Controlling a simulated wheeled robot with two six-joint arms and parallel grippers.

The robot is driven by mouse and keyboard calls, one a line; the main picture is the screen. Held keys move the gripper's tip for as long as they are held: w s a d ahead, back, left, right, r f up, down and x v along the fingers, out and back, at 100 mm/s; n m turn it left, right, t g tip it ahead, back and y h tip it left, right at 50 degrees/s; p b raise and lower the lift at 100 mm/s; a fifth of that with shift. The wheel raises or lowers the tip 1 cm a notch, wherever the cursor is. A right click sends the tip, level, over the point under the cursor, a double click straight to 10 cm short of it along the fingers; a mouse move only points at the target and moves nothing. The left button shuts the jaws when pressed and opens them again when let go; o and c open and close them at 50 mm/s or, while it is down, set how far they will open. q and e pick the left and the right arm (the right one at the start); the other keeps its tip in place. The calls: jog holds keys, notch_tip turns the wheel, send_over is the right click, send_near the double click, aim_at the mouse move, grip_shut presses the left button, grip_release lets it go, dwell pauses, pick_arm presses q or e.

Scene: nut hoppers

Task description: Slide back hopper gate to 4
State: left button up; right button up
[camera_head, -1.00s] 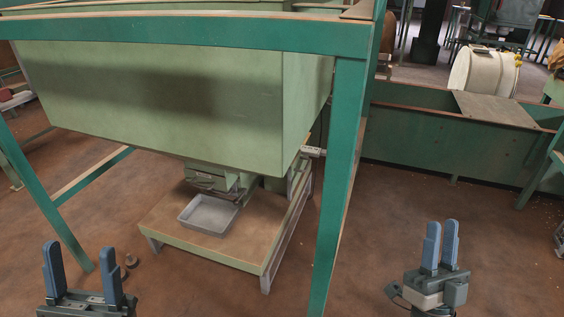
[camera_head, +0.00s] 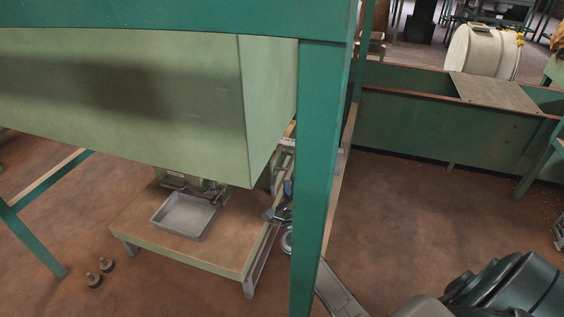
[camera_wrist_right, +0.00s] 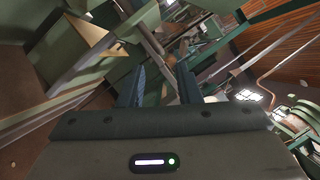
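The pale green hopper (camera_head: 130,95) hangs in the teal frame in the head view. Under it, the dark metal gate parts (camera_head: 195,187) show only partly above a grey tray (camera_head: 186,216); no scale or number is readable. My right gripper (camera_head: 284,197) is beside the right end of the low table, behind the teal post that partly hides its arm. In the right wrist view its two blue fingers (camera_wrist_right: 162,85) stand apart with nothing seen held between them. My left gripper is out of view.
The teal post (camera_head: 318,170) stands close beside my right arm. The low table (camera_head: 222,250) holds the tray. Small round weights or nuts (camera_head: 100,272) lie on the brown floor. A long green bin (camera_head: 430,125) stands at the back right.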

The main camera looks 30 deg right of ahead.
aim_at(290, 162)
jog(key=b+x, duration=0.1)
jog(key=x, duration=0.7)
jog(key=shift+w+d+r, duration=0.1)
jog(key=shift+w+d, duration=0.05)
jog(key=shift+d, duration=0.05)
grip_shut()
jog(key=shift+d, duration=0.1)
